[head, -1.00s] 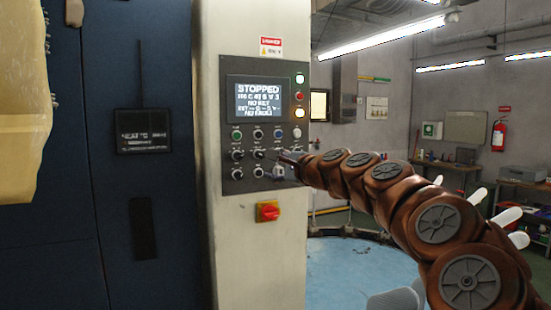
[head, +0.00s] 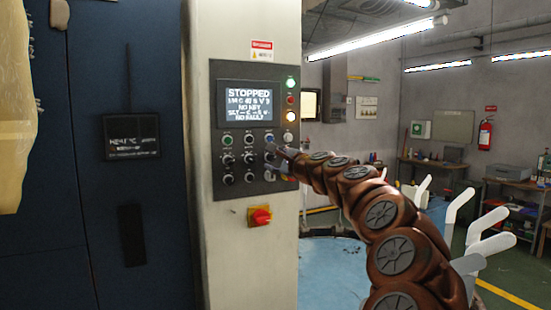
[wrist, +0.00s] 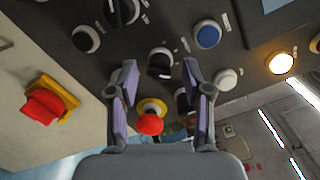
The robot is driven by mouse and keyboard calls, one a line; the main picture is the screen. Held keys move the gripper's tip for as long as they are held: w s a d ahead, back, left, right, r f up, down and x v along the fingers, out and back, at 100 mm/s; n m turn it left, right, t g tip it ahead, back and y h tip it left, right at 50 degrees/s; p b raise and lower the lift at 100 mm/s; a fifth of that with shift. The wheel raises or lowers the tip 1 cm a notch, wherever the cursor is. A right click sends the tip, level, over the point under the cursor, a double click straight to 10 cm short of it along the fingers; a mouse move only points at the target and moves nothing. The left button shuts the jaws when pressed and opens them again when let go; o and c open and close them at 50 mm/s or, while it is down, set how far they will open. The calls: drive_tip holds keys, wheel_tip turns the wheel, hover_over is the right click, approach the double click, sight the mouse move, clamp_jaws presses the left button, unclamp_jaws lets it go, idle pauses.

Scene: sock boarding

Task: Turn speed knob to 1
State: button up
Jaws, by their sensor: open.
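The grey control panel (head: 219,170) is on the pale column, with rows of small knobs and buttons below its screen. I cannot read the labels well enough to tell which knob is the speed knob. My gripper (head: 277,160) is at the panel's lower right and hides some controls there. In the wrist view my gripper (wrist: 160,68) is open, with its two fingers apart. A black knob (wrist: 160,63) with a pale ring shows between the fingertips. Another black knob (wrist: 182,100) is partly hidden by the right finger. I see no clear contact with either.
A red rotary switch on yellow (head: 260,216) is below the panel. In the wrist view a blue button (wrist: 207,35), a white button (wrist: 226,79) and a red-and-yellow button (wrist: 150,120) are close to the fingers.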

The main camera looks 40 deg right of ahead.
drive_tip(key=shift+w, duration=0.15)
clamp_jaws()
idle(0.4)
